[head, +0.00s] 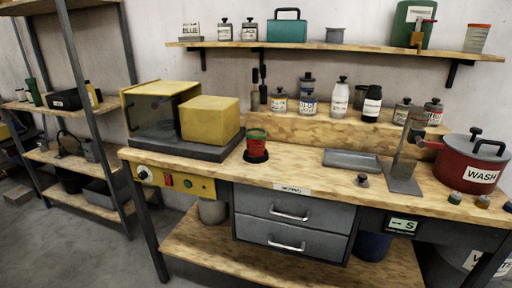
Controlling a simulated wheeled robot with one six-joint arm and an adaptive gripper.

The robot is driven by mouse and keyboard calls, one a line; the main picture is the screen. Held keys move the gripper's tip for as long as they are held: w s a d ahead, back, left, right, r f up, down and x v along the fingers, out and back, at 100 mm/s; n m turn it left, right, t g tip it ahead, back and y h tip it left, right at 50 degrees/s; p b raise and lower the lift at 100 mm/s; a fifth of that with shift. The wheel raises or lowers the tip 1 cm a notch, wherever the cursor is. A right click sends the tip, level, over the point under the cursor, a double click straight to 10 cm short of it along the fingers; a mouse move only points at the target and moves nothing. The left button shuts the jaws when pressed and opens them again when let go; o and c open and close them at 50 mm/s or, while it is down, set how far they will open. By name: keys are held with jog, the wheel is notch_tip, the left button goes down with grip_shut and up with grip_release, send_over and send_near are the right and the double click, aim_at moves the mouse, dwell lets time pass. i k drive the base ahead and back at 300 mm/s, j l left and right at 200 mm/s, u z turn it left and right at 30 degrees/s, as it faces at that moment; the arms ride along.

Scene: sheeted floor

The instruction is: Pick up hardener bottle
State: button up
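I cannot read any label as hardener, so I cannot tell which bottle is the hardener bottle. On the raised wooden step at the back of the bench stand a white bottle with a dark cap (340,99) and a black bottle with a white band (372,104). Both are upright, with a small dark container (360,97) between and behind them. Several small labelled tins stand on the same step, including one (308,104) left of the white bottle and one (402,111) right of the black bottle. My gripper is not in view.
A yellow-lidded box machine (208,120) fills the bench's left. A red-and-green cup (257,143), a grey tray (352,160), a metal stand (404,172) and a red WASH pot (468,165) stand in front of the step. A wall shelf (340,46) hangs above.

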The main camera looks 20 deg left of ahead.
aim_at(373, 99)
jog(key=i+j+z, duration=0.2)
jog(key=j, duration=0.45)
jog(key=i+j+z, duration=0.2)
jog(key=j, duration=0.35)
jog(key=j+z, duration=0.15)
jog(key=j, duration=0.35)
jog(key=j+z, duration=0.2)
jog(key=j, duration=0.35)
jog(key=i, duration=0.15)
